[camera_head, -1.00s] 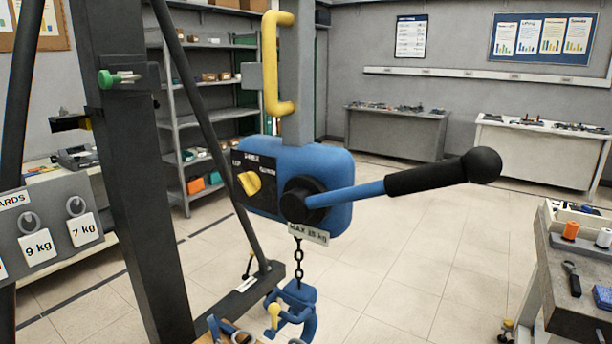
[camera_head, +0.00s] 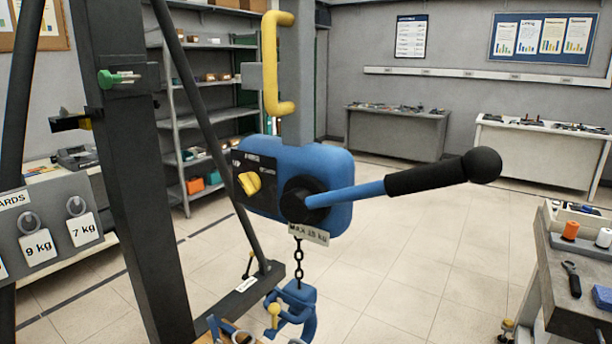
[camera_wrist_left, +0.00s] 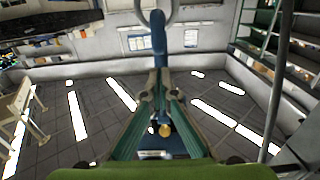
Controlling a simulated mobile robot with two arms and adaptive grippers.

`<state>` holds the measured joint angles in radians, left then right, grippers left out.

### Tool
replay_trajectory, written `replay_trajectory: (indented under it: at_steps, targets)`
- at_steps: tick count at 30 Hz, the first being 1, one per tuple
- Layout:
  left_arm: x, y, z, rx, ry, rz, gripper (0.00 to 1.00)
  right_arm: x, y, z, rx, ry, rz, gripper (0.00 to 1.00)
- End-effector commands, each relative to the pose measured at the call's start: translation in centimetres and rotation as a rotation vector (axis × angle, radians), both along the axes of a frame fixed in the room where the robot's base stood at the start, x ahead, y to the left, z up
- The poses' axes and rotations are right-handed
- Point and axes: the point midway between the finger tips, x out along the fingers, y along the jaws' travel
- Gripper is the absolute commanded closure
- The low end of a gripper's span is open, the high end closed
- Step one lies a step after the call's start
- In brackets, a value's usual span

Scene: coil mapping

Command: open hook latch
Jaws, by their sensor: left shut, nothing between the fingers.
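The blue hook (camera_head: 296,311) hangs on a short chain (camera_head: 298,262) under the blue hoist body (camera_head: 300,180) in the head view. A small yellow knob (camera_head: 275,309) shows on the hook's left side. My left gripper (camera_wrist_left: 163,90) shows only in the left wrist view. Its two greenish fingers converge and are shut with nothing held. A blue upright part (camera_wrist_left: 158,45) and a grey ring show beyond the fingertips. A yellow round part (camera_wrist_left: 165,130) shows between the finger bases; I cannot tell its depth or contact. My right gripper is not in view.
The hoist's lever with black grip (camera_head: 428,176) sticks out to the right. A dark frame post (camera_head: 140,200) and slanted bars stand at left. A weight board (camera_head: 50,225) is far left. A tool bench (camera_head: 575,270) is at right. The floor between is clear.

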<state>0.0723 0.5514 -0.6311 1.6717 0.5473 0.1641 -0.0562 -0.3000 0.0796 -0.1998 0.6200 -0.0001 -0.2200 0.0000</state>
Motion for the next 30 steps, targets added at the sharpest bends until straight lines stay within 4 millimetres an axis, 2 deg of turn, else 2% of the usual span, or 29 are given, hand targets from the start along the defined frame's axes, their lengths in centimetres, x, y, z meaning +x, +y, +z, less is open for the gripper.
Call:
replay_trajectory:
  at_steps: [12,30]
  targets:
    - [-0.3,0.2,-0.1,0.001,0.001,0.000,1.00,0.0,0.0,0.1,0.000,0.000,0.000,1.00]
    - [-5.0,3.3,-1.8,0.002,0.003,0.000,1.00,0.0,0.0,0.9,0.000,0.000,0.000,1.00]
